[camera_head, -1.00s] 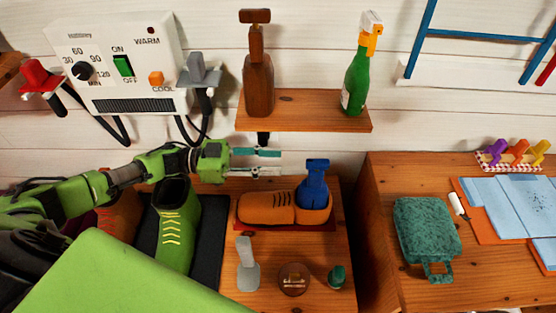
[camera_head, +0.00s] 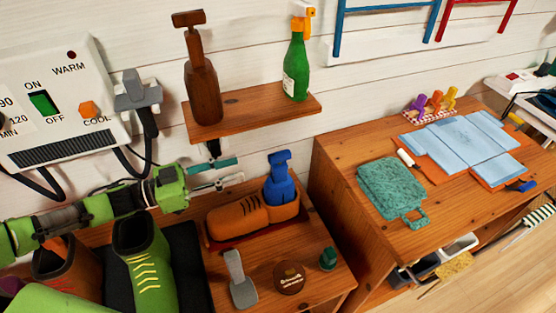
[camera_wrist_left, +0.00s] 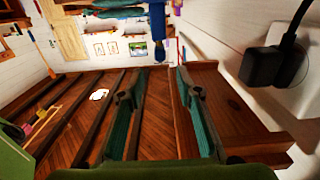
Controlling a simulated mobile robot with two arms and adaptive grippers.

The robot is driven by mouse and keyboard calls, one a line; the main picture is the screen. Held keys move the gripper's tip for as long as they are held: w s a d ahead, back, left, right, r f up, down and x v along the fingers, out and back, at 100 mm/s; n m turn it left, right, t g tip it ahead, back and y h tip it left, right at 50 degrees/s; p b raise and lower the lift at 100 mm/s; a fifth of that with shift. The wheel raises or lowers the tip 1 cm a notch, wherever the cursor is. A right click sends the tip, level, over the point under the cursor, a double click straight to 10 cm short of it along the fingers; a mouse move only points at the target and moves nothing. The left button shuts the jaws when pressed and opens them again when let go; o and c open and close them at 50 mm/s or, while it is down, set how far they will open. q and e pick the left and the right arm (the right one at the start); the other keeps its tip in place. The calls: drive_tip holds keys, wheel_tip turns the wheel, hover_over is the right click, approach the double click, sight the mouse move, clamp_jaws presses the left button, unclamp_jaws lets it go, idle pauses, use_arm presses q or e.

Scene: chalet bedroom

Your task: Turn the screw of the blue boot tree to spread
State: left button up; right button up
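The blue boot tree (camera_head: 279,183) stands upright in the opening of a brown laced shoe (camera_head: 236,217), its T-shaped top above the shoe. The shoe lies on a dark red mat on the wooden bench. My left gripper (camera_head: 236,171) is open and empty, left of the boot tree and above the shoe's toe, apart from both. In the left wrist view the two teal fingers (camera_wrist_left: 160,97) are spread with nothing between them. A blue and dark upright piece shows at the top there; I cannot tell what it is. My right gripper is not in view.
A grey brush (camera_head: 240,280), round tin (camera_head: 289,278) and small green bottle (camera_head: 328,258) stand in front. A green boot (camera_head: 144,262) is at left.

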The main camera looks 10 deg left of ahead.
use_arm(q)
approach(291, 153)
drive_tip(key=shift+w+f+b, duration=0.35)
drive_tip(key=shift+w+f, duration=0.05)
drive_tip(key=shift+f, duration=0.1)
drive_tip(key=b+x, duration=0.1)
drive_tip(key=x, duration=0.4)
drive_tip(key=shift+w+d, duration=0.2)
drive_tip(key=shift+w, duration=0.1)
drive_tip(key=shift+w+d, duration=0.35)
drive_tip(key=shift+d, duration=0.2)
drive_tip(key=shift+c, duration=0.7)
drive_tip(key=c, duration=0.6)
clamp_jaws()
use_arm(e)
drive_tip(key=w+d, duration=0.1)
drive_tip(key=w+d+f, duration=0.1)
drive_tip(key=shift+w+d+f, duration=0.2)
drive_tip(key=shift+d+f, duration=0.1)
